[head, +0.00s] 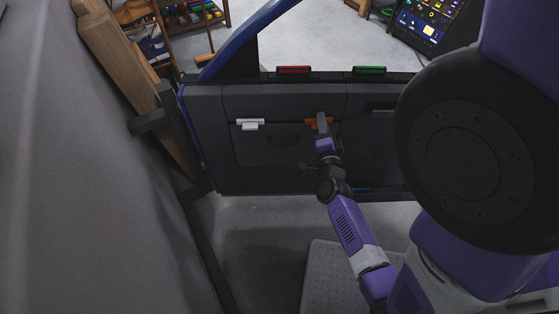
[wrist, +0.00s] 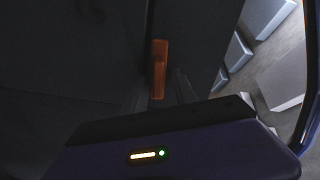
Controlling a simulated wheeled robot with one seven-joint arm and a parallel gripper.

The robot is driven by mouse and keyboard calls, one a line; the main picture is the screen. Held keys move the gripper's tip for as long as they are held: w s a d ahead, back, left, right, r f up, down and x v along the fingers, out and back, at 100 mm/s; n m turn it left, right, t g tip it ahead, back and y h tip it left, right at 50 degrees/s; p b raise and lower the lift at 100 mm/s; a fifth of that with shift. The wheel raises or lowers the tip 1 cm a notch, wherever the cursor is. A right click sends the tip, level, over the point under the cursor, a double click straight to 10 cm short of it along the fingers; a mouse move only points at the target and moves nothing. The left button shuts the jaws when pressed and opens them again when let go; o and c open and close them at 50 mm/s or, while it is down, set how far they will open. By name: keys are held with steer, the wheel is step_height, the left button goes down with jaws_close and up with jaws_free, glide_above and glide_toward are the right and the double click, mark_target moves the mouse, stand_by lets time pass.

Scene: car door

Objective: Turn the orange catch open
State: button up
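The orange catch (head: 310,121) is on the dark door panel, right of the white catch. In the head view my gripper (head: 322,120) is in front of its right part and hides some of it. In the wrist view the orange catch (wrist: 158,66) stands as an upright bar near the middle. The dark fingers of my gripper (wrist: 158,92) show faintly low on both sides of it, with a gap between them. I cannot tell whether they touch the catch.
The white catch (head: 250,123) is to the left on the same panel. A red handle (head: 293,70) and a green handle (head: 369,70) sit on the door's top edge. A wooden post (head: 130,75) stands left of the door. Grey floor lies below the door.

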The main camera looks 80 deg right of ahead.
steer(key=n, duration=0.4)
steer(key=n+p, duration=0.1)
steer(key=n, duration=0.1)
steer(key=shift+w+r, duration=0.15)
steer(key=shift+r, duration=0.2)
steer(key=n, duration=0.2)
steer(key=shift+w+n, duration=0.15)
steer(key=shift+n, duration=0.25)
steer(key=n, duration=0.4)
steer(key=shift+w+a+b, duration=0.1)
steer(key=shift+w+b, duration=0.1)
steer(key=shift+b, duration=0.1)
steer(key=v, duration=0.7)
steer(key=w+a+r+n+t+y+p, duration=0.1)
steer(key=w+a+r+n+t+y, duration=0.2)
steer(key=a, duration=0.8)
steer(key=w+a+r+n+t+y+p, duration=0.1)
steer(key=w+a+r+n+t+y, duration=0.3)
steer(key=a+r, duration=0.5)
steer(key=shift+w+a+r+n+t, duration=0.45)
steer(key=shift+w+a+t, duration=0.45)
steer(key=shift+w+t, duration=0.55)
steer(key=shift+w, duration=0.1)
